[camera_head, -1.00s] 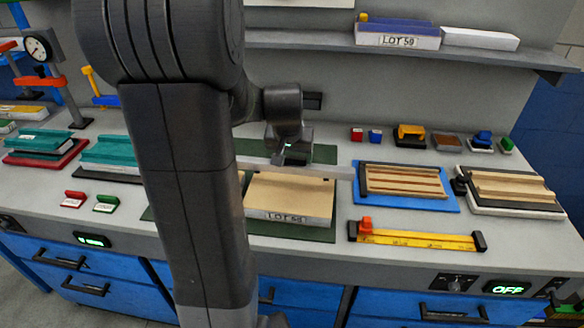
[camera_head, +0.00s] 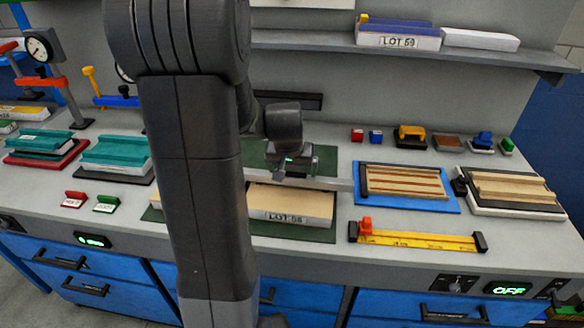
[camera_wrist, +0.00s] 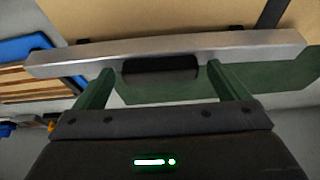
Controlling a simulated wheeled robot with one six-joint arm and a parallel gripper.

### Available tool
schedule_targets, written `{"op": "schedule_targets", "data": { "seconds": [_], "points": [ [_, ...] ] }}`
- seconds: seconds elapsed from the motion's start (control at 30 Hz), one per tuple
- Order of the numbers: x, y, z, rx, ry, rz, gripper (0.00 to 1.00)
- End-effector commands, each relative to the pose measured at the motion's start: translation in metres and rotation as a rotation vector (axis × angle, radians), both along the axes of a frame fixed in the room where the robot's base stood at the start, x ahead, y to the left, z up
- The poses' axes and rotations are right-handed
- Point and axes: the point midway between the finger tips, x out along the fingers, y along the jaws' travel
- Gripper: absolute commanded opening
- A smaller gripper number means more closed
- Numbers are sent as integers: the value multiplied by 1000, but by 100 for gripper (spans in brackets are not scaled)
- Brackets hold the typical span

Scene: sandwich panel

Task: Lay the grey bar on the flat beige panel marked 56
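The grey bar (camera_head: 335,184) is long and straight, with a dark block at its middle. It lies level across the back part of the flat beige panel (camera_head: 300,204), whose front edge carries a label reading LOT 56. I cannot tell whether the bar touches the panel. My gripper (camera_head: 290,168) is above the bar. The beige panel (camera_wrist: 160,18) shows beyond the bar. My arm hides the panel's left part in the head view.
The panel lies on a green mat (camera_head: 300,235). A blue tray (camera_head: 408,206) with a slatted panel is to the right, with a yellow ruler (camera_head: 415,239) in front of it. Teal-topped panels (camera_head: 115,150) are at the left. A shelf (camera_head: 400,53) runs behind.

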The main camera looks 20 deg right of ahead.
Motion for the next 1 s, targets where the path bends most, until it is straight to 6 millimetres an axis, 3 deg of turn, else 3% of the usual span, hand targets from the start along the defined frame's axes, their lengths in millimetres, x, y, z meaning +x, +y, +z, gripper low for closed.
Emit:
{"op": "schedule_targets", "data": {
  "seconds": [0.37,0.8,1.0],
  "points": [
    [-2,1,10,-1,-2,0,94],
    [-26,18,82,-2,-5,0,94],
    [-35,23,106,-1,-3,0,94]
  ]
}}
